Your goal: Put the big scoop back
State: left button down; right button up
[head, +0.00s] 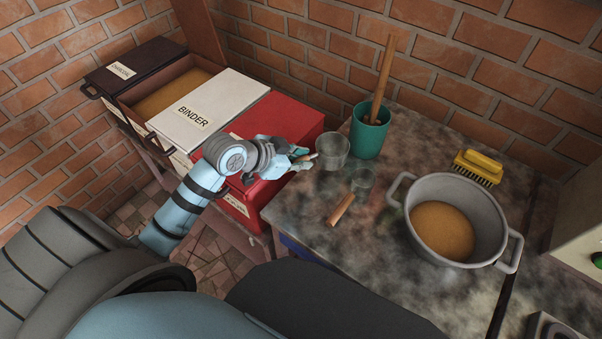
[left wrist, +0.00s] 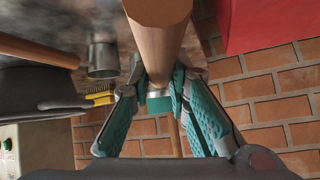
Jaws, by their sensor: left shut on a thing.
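The big scoop has a grey round cup (head: 333,150) at the counter's left part, in front of the teal pot. Its wooden handle (left wrist: 160,35) looms large in the left wrist view. My left gripper (head: 303,159) is to the left of the cup, beside the red box; it also shows in the left wrist view (left wrist: 160,97), with its teal fingers shut on the handle near a metal collar. I cannot tell whether the cup touches the counter. A smaller scoop, with a cup (head: 362,180) and wooden handle (head: 341,209), lies just in front. My right gripper is out of view.
The teal pot (head: 369,135) holds a wooden stick. A large grey pot (head: 462,188) with brown powder and a yellow brush (head: 479,165) stand to the right. The red box (head: 285,115), white binder lid (head: 210,105) and brick walls bound the left and back.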

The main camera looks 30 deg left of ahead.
pick_arm(q)
notch_tip(320, 180, down, 4)
jog(key=shift+d+f+b, duration=0.1)
jog(key=shift+f+b, duration=0.05)
jog(key=shift+b, duration=0.4)
jog(key=c, duration=2)
grip_release()
jog(key=o, duration=0.5)
jog(key=shift+s+r, duration=0.1)
jog(key=shift+r, duration=0.15)
jog(key=p+v, duration=0.4)
jog(key=v, duration=0.7)
jog(key=shift+s+r, duration=0.25)
jog(key=shift+r, duration=0.05)
